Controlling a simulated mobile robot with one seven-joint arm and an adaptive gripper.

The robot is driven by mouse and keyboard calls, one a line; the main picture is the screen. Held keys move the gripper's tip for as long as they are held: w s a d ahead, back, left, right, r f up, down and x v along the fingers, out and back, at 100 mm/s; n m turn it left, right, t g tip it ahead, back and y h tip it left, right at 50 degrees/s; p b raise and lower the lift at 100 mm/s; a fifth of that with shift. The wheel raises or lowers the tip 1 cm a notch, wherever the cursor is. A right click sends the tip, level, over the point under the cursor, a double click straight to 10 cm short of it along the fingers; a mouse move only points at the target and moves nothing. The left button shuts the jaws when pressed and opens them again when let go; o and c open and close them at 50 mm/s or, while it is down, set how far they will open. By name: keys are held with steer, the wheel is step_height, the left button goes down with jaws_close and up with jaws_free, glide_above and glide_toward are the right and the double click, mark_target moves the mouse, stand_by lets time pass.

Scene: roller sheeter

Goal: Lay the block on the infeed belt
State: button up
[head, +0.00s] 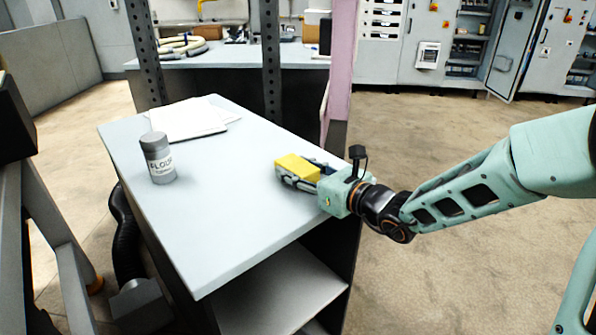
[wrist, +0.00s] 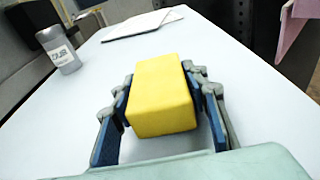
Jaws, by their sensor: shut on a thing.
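The yellow block (head: 298,167) is between the fingers of my gripper (head: 297,179), over the right side of the light grey table top. In the wrist view the block (wrist: 161,93) fills the middle, with a blue-padded finger of my gripper (wrist: 160,105) against each side. My gripper is shut on it. Whether the block's underside touches the table top or is just above it, I cannot tell. I cannot identify an infeed belt in either view.
A grey flour tin (head: 158,158) stands on the table (head: 215,235) at left, with white papers (head: 187,120) behind it. Dark perforated posts (head: 271,60) and a pink panel (head: 339,65) rise behind the table. Table space between tin and block is clear.

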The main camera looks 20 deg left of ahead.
steer(key=shift+f+b, duration=0.25)
steer(key=shift+b, duration=0.05)
steer(key=o, duration=1.3)
steer(key=shift+r, duration=0.1)
steer(key=shift+o, duration=0.2)
